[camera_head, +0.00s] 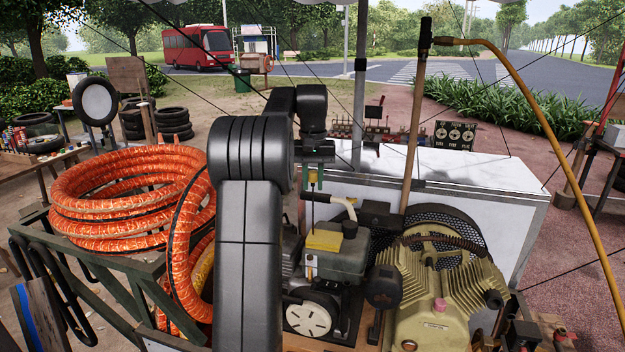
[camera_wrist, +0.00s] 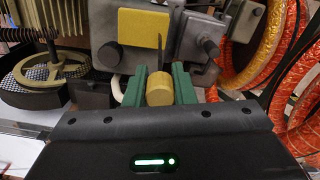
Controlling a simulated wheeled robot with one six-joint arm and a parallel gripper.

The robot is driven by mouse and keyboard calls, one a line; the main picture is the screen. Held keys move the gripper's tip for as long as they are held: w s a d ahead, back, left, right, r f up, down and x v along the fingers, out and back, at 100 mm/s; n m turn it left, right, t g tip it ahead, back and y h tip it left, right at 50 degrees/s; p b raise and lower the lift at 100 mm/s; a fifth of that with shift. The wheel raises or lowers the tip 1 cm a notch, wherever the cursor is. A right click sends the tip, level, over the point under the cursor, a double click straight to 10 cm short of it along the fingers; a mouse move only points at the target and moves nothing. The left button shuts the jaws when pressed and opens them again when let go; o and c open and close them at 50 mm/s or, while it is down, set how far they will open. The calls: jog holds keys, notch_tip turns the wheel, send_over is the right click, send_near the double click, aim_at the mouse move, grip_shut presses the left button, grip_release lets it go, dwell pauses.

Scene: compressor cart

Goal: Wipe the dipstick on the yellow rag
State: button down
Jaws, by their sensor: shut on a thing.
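My gripper (camera_head: 314,181) is shut on the yellow cylindrical handle of the dipstick (camera_wrist: 159,91). In the wrist view the handle sits between the green fingers (camera_wrist: 159,80). The thin dark dipstick rod points away from my gripper, in line with the right edge of the yellow rag (camera_wrist: 133,28). In the head view the rag (camera_head: 324,241) lies on the engine, below my gripper, and the rod hangs down above it. I cannot tell whether the rod touches the rag. My arm hides part of the engine in the head view.
The grey engine (camera_head: 348,262) has a black cap and a pale curved pipe close to my gripper. A tan compressor (camera_head: 440,300) with a flywheel stands to the right. An orange hose coil (camera_head: 120,190) lies on the left. A wooden pole (camera_head: 414,130) rises behind.

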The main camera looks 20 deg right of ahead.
jog(key=s+d+p, duration=0.1)
jog(key=s+d, duration=0.3)
jog(key=d, duration=0.1)
jog(key=shift+d+p, duration=0.35)
dwell(1.0)
jog(key=shift+r, duration=0.2)
jog(key=shift+r, duration=0.25)
jog(key=shift+f, duration=0.45)
dwell(0.7)
jog(key=shift+w+a, duration=0.1)
jog(key=shift+w+a, duration=0.65)
jog(key=shift+a, duration=0.3)
jog(key=shift+w+a, duration=0.65)
jog(key=shift+a, duration=0.25)
jog(key=shift+w+a, duration=0.65)
jog(key=shift+a, duration=0.3)
jog(key=shift+r, duration=0.45)
jog(key=shift+r, duration=2.95)
